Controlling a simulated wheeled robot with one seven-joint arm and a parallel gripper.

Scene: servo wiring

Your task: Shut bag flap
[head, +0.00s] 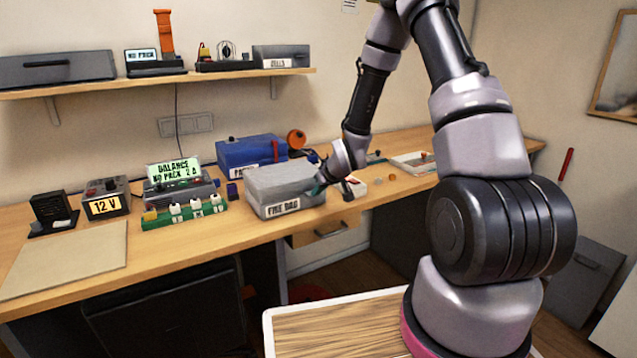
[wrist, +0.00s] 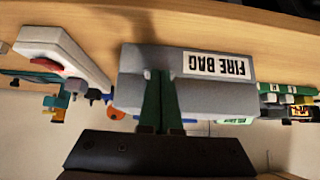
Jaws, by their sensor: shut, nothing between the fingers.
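The grey fire bag (head: 285,190) sits on the workbench near its front edge, with a white "FIRE BAG" label on its front. Its top flap (head: 283,176) appears to lie down over the bag, with a seam below it; I cannot tell whether a small gap is left. In the wrist view the bag (wrist: 148,62) shows upside down. My gripper (head: 318,184) is at the bag's right end. Its green fingers also show in the wrist view (wrist: 159,88), close together and empty, in front of the bag. I cannot tell whether they touch it.
A blue case (head: 245,152) stands behind the bag and an orange round object (head: 297,139) beside that. A green strip with white plugs (head: 184,213) and a balance charger (head: 178,188) are to the left. A bare mat (head: 65,258) lies at the far left.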

